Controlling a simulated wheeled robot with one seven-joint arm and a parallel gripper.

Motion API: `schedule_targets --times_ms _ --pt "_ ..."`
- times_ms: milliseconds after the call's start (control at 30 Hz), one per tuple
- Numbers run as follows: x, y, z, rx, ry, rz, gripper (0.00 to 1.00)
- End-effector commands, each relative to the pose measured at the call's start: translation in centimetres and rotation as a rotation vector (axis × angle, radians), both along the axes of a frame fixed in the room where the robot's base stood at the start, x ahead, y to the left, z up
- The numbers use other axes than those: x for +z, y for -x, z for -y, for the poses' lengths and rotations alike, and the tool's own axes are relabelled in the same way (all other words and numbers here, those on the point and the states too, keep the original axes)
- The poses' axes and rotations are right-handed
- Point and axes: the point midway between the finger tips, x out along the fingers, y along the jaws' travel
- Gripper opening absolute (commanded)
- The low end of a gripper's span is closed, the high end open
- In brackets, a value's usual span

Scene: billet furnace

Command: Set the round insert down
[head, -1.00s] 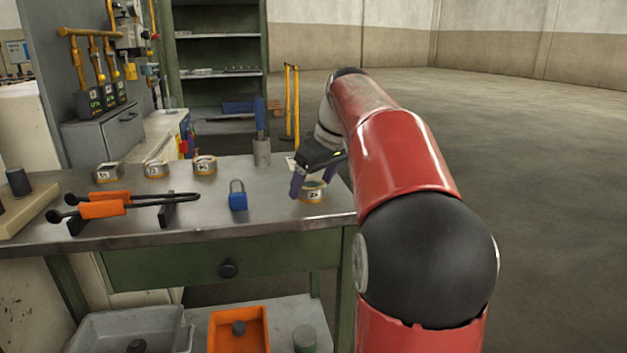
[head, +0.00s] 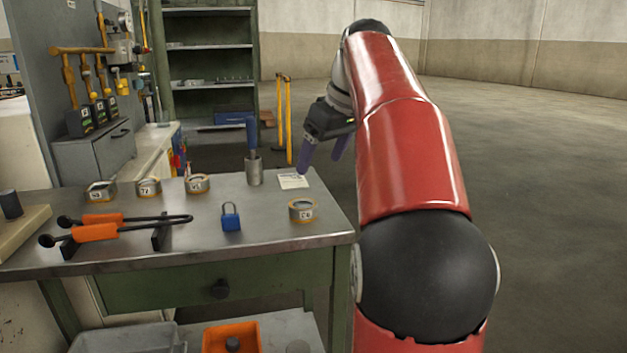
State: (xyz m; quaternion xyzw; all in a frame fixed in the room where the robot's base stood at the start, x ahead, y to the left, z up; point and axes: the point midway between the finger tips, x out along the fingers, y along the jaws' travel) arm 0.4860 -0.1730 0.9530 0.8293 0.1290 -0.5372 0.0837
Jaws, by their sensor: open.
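A round insert (head: 302,210), a short metal ring with an orange band and a white label, stands on the steel bench top (head: 262,222) near its right front corner. My gripper (head: 322,165) is open and empty, above and behind the ring, with its purple fingers pointing down and clear of it. Three similar rings, a left one (head: 101,192), a middle one (head: 148,187) and a right one (head: 197,184), stand in a row at the back left of the bench.
A blue padlock (head: 231,217) stands mid-bench. Orange-handled tongs (head: 97,232) rest on dark supports at the left. A metal cup (head: 254,169) with a blue-handled tool and a paper card (head: 293,181) are at the back. An orange bin (head: 215,338) is below. Open floor lies right.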

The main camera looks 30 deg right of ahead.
Motion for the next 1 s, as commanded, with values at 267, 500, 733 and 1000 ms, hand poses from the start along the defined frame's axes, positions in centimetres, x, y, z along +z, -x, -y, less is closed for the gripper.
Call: schedule_targets --times_ms 267,500,733,1000 --pt "0.1 0.2 -0.2 -0.003 0.0 -0.001 0.77" --pt "-2.5 3.3 -6.0 -0.087 0.002 -0.01 0.77" --pt "-10.3 10.9 -13.1 -0.215 0.008 0.01 0.77" --pt "-20.7 18.9 -16.8 -0.291 -0.002 0.057 0.77"
